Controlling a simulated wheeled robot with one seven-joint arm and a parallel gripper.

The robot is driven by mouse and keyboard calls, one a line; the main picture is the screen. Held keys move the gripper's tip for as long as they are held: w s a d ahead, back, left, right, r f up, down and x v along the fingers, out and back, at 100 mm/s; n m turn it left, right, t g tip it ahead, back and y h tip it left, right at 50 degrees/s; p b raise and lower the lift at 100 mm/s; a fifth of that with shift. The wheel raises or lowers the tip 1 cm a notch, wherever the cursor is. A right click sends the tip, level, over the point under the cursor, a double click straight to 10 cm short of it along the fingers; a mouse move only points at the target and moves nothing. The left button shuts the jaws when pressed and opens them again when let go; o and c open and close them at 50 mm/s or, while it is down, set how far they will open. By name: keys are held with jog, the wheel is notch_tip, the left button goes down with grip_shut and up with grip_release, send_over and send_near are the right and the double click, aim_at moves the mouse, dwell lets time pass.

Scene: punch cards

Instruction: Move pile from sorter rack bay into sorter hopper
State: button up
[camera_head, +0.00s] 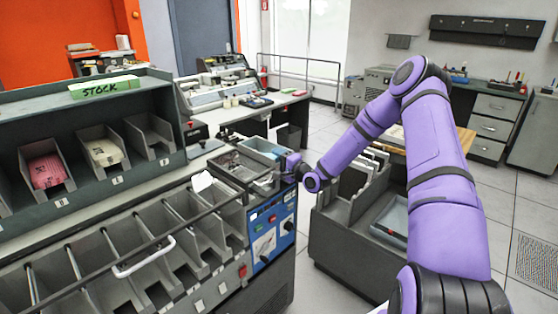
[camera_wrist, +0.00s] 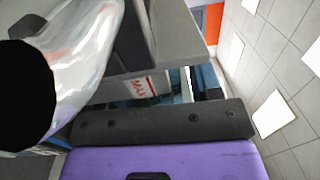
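The sorter rack (camera_head: 25,105) stands at the left with open bays. One bay holds a pink card pile (camera_head: 47,171), another a cream card pile (camera_head: 103,152), and the bay (camera_head: 150,137) to their right looks empty. The sorter's hopper area (camera_head: 238,186) is a grey metal recess on top of the machine's right end. My gripper (camera_head: 280,172) is at the right edge of this area, small and partly hidden by my wrist. Its fingers cannot be made out clearly, nor whether any cards are between them. The wrist view shows a grey edge with a "MAX" label (camera_wrist: 140,87) close by.
A row of sloping sorter pockets (camera_head: 120,250) with a white handle runs along the front. A blue control panel (camera_head: 272,235) is below my gripper. A grey cart (camera_head: 335,230) with dividers stands at the right under my arm. Open floor (camera_head: 510,215) lies farther right.

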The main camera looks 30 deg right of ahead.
jog(key=shift+s+a+f+g, duration=0.15)
jog(key=shift+s+f, duration=0.15)
jog(key=shift+f, duration=0.45)
jog(key=shift+s+a+f+g, duration=0.15)
jog(key=shift+s+f, duration=0.1)
jog(key=shift+f, duration=0.45)
jog(key=shift+s+d+f, duration=0.1)
jog(key=shift+s+d, duration=0.25)
jog(key=shift+s, duration=0.3)
jog(key=shift+s+d+f, duration=0.1)
jog(key=shift+d+f, duration=0.05)
jog(key=shift+f, duration=0.1)
jog(key=shift+s+d+r, duration=0.25)
jog(key=shift+s+d, duration=0.05)
jog(key=shift+s, duration=0.35)
jog(key=shift+v, duration=2.75)
jog(key=shift+w+r, duration=0.1)
jog(key=shift+r, duration=0.1)
